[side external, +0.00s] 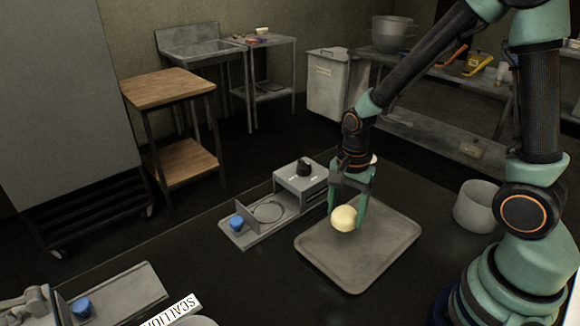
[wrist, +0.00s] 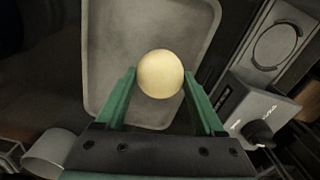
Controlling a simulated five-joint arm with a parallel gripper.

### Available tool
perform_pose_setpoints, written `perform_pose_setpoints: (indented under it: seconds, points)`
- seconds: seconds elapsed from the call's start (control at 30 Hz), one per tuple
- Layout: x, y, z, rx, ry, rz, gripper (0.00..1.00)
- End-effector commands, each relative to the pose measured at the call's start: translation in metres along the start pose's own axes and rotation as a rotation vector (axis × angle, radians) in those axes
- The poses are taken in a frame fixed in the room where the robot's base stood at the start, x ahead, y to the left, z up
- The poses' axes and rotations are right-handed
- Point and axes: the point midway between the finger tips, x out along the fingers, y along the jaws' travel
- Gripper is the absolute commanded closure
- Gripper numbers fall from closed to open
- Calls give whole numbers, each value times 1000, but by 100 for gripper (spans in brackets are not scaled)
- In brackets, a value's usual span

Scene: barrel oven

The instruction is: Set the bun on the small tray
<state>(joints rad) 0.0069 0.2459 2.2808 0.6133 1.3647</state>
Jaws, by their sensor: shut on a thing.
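The bun (side external: 344,218) is a pale yellow, round piece held between the fingers of my gripper (side external: 348,205). In the wrist view the bun (wrist: 160,74) sits between the two green fingertips of my gripper (wrist: 158,80). The small tray (side external: 388,250) is grey, with a raised rim, and lies flat on the dark table. The bun is over the tray's back-left part in the side view. The tray also shows behind the bun in the wrist view (wrist: 112,40). I cannot tell whether the bun touches the tray.
A grey device with a black knob (side external: 303,168) and a plate with a blue knob (side external: 237,223) stand beside the tray. A grey round pot (side external: 478,206) is on the right.

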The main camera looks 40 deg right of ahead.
Motion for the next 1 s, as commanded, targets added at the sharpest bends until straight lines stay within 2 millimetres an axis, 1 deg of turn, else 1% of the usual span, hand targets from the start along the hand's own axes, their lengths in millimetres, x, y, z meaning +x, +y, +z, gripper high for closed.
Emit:
perform_pose_setpoints:
  seconds: [0.03, 0.17, 0.4, 0.5, 0.8, 0.93, 0.97, 1.0]
  points:
    - [5, 0, 0, 0, -1, 3, 96]
    - [11, 0, 0, 0, 0, 2, 96]
    - [39, 1, 0, 0, -1, 4, 96]
    - [46, 0, 0, 0, 0, 1, 96]
    - [47, 0, 0, 0, 0, -1, 96]
    - [50, 0, 0, 0, 0, -1, 96]
    - [50, 0, 0, 0, 0, -1, 18]
    - [49, 0, 0, 0, 0, -2, 3]
